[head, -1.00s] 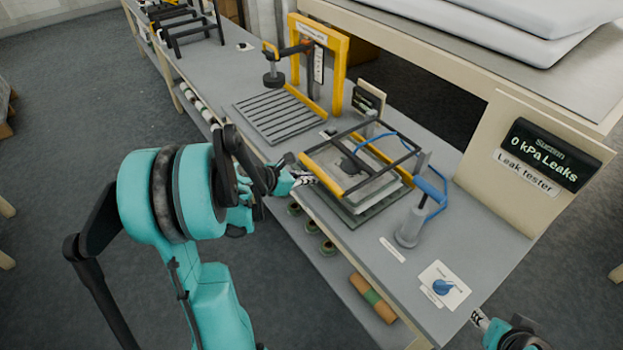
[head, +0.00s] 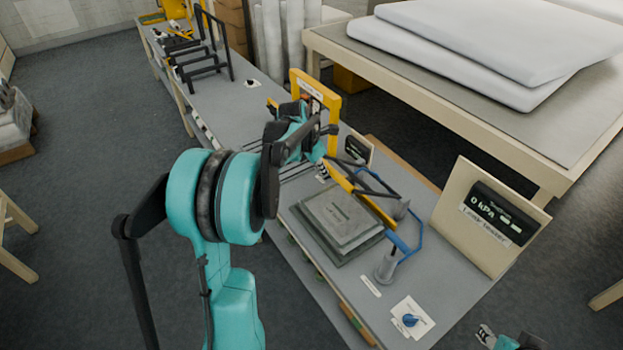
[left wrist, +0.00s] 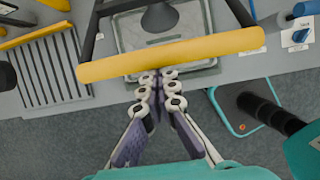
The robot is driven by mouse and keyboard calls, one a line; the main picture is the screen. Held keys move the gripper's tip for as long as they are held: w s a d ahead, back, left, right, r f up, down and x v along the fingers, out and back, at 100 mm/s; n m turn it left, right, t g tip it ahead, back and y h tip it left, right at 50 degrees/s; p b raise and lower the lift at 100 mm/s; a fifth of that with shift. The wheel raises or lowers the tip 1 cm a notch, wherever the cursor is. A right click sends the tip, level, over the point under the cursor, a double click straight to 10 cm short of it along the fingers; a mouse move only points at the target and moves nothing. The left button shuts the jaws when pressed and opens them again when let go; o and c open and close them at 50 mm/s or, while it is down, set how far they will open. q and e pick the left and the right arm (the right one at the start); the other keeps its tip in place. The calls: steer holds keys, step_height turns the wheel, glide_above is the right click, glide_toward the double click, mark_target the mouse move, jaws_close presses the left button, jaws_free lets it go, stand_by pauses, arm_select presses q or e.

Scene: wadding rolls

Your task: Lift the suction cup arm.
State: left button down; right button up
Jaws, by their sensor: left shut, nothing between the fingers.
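The suction cup arm is a hinged black frame with a yellow front bar (head: 365,200). It stands tilted up above the leak tester's stepped grey plate (head: 340,218), with a gap beneath it. In the left wrist view the yellow bar (left wrist: 205,50) crosses the picture, and a dark suction cup (left wrist: 160,17) shows beyond it. My left gripper (head: 324,170) is at the bar's far-left end in the head view. Its closed fingertips (left wrist: 158,78) meet at the bar's lower edge, with nothing between them. My right gripper (head: 484,335) is partly cut off at the bottom edge; its opening is unclear.
A sign board (head: 480,225) with a 0 kPa display stands at the right. A grey cylinder (head: 385,268) with a blue hose and a blue knob (head: 410,320) stand in front of it. A yellow gantry (head: 298,82) stands behind my left arm.

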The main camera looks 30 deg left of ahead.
arm_select(q)
steer(key=w+d+r+g+p, duration=0.2)
steer(key=w+r+p, duration=0.3)
steer(key=w+r, duration=0.3)
steer(key=shift+d+r+y, duration=0.15)
steer(key=shift+d+y, duration=0.25)
steer(key=shift+d, duration=0.05)
arm_select(e)
step_height(320, 180, up, 6)
steer(key=shift+a, duration=0.35)
steer(key=shift+s+r, duration=0.1)
steer(key=shift+r, duration=0.05)
arm_select(q)
steer(key=s+a+f+b, duration=0.2)
steer(key=s, duration=0.2)
step_height(320, 180, up, 10)
steer(key=s, duration=0.1)
steer(key=shift+a+p, duration=0.2)
steer(key=shift+p, duration=0.25)
arm_select(e)
steer(key=shift+s+d+f, duration=0.25)
steer(key=shift+d+f, duration=0.1)
steer(key=shift+d, duration=0.1)
steer(key=shift+s+d+f, duration=0.2)
steer(key=shift+d+f, duration=0.1)
steer(key=shift+d, duration=0.15)
